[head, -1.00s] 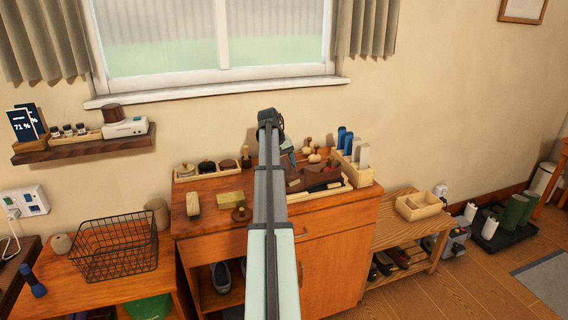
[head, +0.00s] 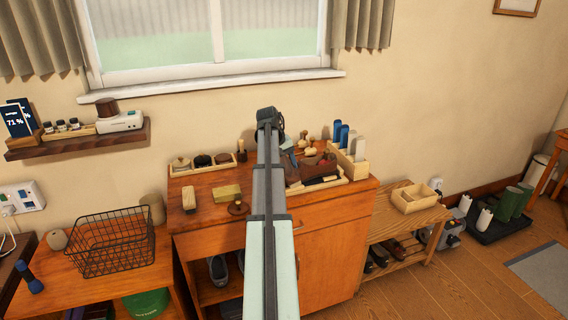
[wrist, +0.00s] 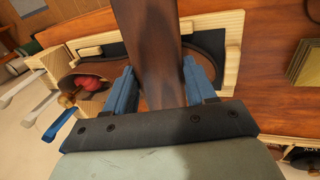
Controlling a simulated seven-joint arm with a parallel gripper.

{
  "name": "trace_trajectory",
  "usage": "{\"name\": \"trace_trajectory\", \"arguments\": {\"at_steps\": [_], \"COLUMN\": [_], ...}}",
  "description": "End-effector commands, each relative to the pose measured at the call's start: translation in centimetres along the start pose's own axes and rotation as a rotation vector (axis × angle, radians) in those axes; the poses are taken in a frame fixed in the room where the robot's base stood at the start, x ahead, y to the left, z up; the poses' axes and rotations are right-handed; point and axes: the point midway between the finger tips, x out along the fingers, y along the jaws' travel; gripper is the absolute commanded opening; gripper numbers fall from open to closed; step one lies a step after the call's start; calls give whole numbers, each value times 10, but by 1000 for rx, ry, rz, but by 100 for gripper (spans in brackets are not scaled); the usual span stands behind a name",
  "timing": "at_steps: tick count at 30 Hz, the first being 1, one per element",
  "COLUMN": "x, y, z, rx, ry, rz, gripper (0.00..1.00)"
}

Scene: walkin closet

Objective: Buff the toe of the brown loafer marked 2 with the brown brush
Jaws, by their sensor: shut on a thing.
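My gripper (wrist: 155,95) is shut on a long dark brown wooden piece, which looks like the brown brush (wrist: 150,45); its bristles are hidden. Beneath it in the wrist view a brown loafer (wrist: 207,50) lies in a light wooden tray (wrist: 234,40). A red patch shows at the shoe's left part. The brush covers the shoe's middle, and I cannot tell whether they touch. No number mark is readable. In the head view my arm hides most of the gripper; the tray (head: 362,172) stands at the right of the cabinet top.
Blue and white upright pieces (head: 345,137) stand at the tray's back right. A yellowish block (head: 227,193), a pale-topped brush (head: 188,199) and a round wooden piece (head: 238,208) lie left of my arm. A wire basket (head: 112,244) stands farther left.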

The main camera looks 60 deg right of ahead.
Motion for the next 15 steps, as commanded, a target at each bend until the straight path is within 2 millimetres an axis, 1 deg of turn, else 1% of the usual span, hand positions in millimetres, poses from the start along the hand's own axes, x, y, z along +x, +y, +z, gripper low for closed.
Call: {"name": "trace_trajectory", "arguments": {"at_steps": [1,5,15], "x": [2,1,0], "y": [0,0,1], "z": [3,0,-25], "rx": [1,1,0], "ry": [-5,-5,-3], "rz": [0,0,0], "gripper": [27,26,26]}}
